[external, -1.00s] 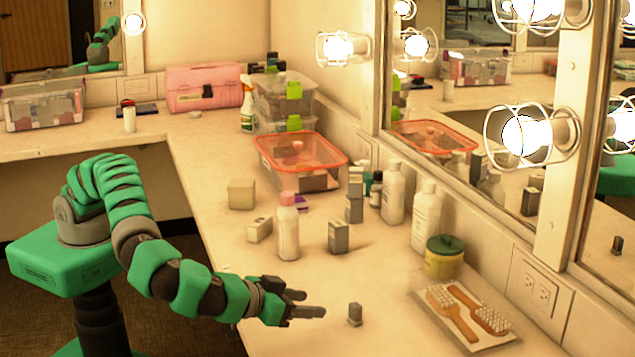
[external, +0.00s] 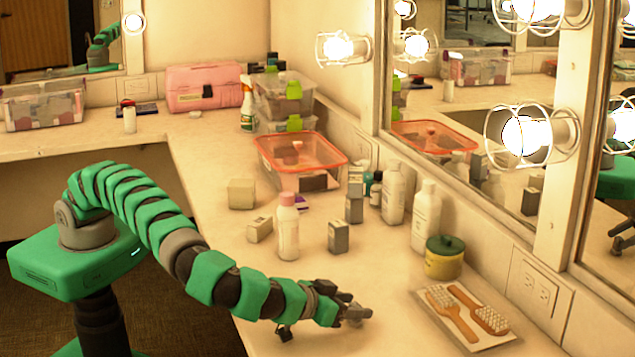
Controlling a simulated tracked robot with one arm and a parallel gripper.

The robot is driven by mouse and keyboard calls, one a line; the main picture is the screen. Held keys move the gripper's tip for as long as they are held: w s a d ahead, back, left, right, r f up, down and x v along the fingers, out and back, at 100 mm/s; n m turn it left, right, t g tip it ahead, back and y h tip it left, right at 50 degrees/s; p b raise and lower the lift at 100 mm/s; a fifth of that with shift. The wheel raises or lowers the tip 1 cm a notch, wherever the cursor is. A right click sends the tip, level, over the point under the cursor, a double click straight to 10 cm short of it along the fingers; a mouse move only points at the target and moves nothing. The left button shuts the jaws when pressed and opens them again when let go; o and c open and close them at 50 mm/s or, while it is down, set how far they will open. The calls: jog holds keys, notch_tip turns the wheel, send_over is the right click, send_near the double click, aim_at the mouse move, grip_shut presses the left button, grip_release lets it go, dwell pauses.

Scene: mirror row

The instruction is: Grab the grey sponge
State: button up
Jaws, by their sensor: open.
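My gripper (external: 358,310) is open, low over the front part of the counter, with its fingers pointing right. A small grey block, possibly the grey sponge, stood at this spot in the earlier picture. It cannot be made out separately now; the fingers cover its place, and I cannot tell whether they touch it or stand around it. A beige-grey block (external: 241,194) sits farther back on the counter, apart from my gripper.
A grey box (external: 338,237), a pink-capped bottle (external: 288,232) and a small pale box (external: 259,229) stand behind my gripper. A yellow jar (external: 444,262) and a tray with brushes (external: 468,331) are to the right. The mirror (external: 460,190) lines the right side.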

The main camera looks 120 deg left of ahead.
jog(key=c, duration=1.1)
jog(key=shift+o, duration=0.2)
